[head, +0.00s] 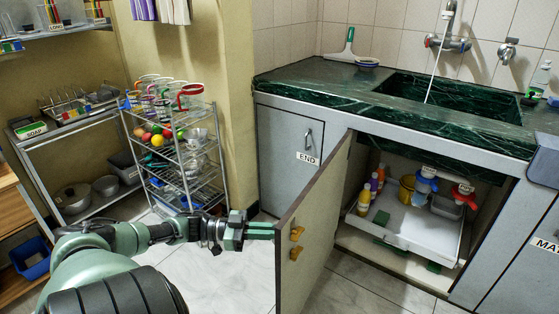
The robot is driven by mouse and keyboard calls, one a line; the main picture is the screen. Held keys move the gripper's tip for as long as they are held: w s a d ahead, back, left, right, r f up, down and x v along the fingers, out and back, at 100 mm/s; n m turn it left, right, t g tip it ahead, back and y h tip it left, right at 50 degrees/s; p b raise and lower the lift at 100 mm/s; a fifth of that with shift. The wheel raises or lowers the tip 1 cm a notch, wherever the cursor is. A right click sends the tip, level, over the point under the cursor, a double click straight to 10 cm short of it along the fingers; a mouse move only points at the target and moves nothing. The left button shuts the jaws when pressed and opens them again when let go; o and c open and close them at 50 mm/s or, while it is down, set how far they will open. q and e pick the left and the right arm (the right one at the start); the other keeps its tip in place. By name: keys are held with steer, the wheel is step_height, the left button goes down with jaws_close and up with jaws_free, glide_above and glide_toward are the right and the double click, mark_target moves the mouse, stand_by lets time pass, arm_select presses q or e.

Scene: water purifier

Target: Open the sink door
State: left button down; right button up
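The sink cabinet door (320,215) stands swung out into the room, hinged at the left of the cabinet opening. Its inner face shows, with two small yellow fittings (296,234) near the free edge. The cabinet inside (350,240) is exposed below the sink (455,100). My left gripper (262,230) is at the left, outer side of the door, with its fingertips close to the free edge. I cannot tell whether they touch it or whether the fingers are apart. The door's outer face is hidden. My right gripper is not in view.
In the cabinet, a white pull-out tray (400,233) holds bottles (364,199) and a yellow container (407,188). A wire rack (185,160) with cups and fruit stands left. Tiled floor (215,275) is clear between rack and door.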

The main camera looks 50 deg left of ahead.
arm_select(q)
steer(key=shift+s+a+f, duration=0.1)
steer(key=shift+a, duration=0.15)
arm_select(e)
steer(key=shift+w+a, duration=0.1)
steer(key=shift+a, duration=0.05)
arm_select(q)
steer(key=c, duration=1.8)
jaws_free()
